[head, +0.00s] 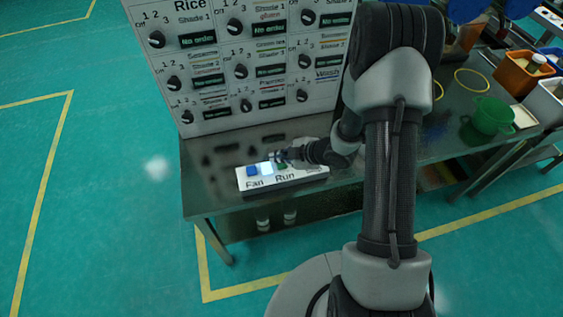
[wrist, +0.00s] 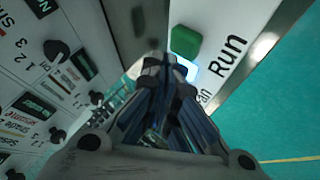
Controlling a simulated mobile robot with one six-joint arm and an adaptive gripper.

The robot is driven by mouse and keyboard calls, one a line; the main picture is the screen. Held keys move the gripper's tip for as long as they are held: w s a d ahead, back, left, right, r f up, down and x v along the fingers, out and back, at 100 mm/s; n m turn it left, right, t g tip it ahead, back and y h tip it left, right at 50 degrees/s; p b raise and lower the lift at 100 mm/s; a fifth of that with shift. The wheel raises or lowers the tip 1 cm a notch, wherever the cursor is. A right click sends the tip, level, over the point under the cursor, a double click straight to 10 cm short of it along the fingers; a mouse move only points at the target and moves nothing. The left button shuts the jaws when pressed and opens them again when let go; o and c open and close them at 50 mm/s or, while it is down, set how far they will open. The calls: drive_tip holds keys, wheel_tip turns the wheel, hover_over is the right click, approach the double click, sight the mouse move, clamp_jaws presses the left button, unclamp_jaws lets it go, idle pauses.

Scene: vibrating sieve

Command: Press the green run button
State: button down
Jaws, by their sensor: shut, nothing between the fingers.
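The green run button (wrist: 185,41) is a square block on the white button box, near the printed word Run in the wrist view. In the head view only a bit of it (head: 283,166) shows under my gripper (head: 277,156). My gripper (wrist: 166,62) is shut and empty, its fingertips pointing at the box just beside the green button, over a bright lit patch (wrist: 189,68). I cannot tell whether the tips touch anything. The blue button (head: 252,171) is at the left by the word Fan; the fingers hide it in the wrist view.
The button box (head: 308,174) sits near the front edge of the steel table (head: 215,198). A tall panel of black knobs (head: 203,60) stands behind it. A green pot (head: 490,116), yellow rings (head: 471,80) and an orange bin (head: 513,79) are at the right.

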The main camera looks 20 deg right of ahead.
sight(281, 165)
drive_tip(key=shift+r+p, duration=2)
drive_tip(key=shift+r, duration=0.55)
drive_tip(key=s+d+r+m+h, duration=0.1)
drive_tip(key=d+r+m+h, duration=0.3)
drive_tip(key=r, duration=0.7)
drive_tip(key=s+d+r+m+h, duration=0.1)
drive_tip(key=d+r+m+h, duration=0.35)
drive_tip(key=r, duration=0.55)
drive_tip(key=s+a+r+m, duration=0.2)
drive_tip(key=s+r+m, duration=0.1)
drive_tip(key=s, duration=0.5)
drive_tip(key=s+a+r+m+g+y, duration=0.1)
drive_tip(key=s+a+r+m, duration=0.2)
drive_tip(key=s, duration=0.5)
drive_tip(key=s+a+r+m+g+y, duration=0.1)
drive_tip(key=s+a+r+m, duration=0.2)
drive_tip(key=s, duration=0.6)
